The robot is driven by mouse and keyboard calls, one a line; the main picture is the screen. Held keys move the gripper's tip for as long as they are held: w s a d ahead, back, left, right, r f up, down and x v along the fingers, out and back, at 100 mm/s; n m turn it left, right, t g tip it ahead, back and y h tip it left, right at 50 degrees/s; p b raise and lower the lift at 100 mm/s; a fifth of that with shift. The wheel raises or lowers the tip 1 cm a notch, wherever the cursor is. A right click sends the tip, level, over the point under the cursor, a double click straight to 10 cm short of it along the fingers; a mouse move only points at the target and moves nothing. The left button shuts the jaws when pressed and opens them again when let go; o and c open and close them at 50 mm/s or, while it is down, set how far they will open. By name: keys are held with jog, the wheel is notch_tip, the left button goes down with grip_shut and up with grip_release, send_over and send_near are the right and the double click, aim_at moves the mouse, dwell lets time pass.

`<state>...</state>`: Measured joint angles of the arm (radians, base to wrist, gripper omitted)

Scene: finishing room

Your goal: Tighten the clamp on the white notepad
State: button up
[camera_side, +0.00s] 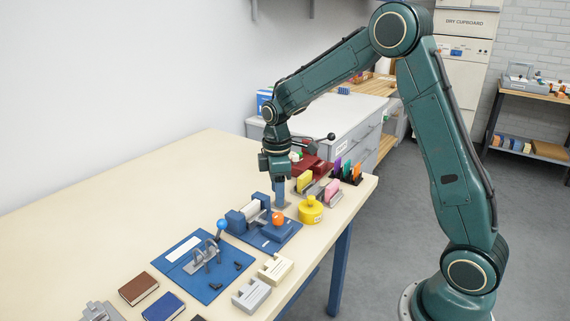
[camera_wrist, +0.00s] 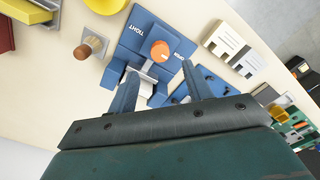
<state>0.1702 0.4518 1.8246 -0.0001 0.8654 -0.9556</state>
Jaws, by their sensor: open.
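A blue clamp (camera_side: 280,233) stands on the table with a white notepad (camera_side: 257,205) between its blue jaws. Its lever ends in an orange ball knob (camera_side: 278,218). In the wrist view the orange knob (camera_wrist: 160,50) lies between a label "TIGHT" and a second label that is partly hidden. The white notepad (camera_wrist: 146,89) shows there between my fingers, partly covered. My gripper (camera_side: 279,203) points down at the far side of the clamp. In the wrist view my gripper (camera_wrist: 159,73) has its fingers apart and empty, with the knob beyond the fingertips.
A yellow round container (camera_side: 311,211) stands right of the clamp. A blue board (camera_side: 203,268) with a blue-knobbed lever lies in front. Cream blocks (camera_side: 276,268) and books (camera_side: 139,289) lie nearer. A small plate with a brown knob (camera_wrist: 82,51) is close by. The table's left side is clear.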

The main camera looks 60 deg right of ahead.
aim_at(278, 215)
jog(key=shift+f, duration=3.55)
jog(key=c, duration=1)
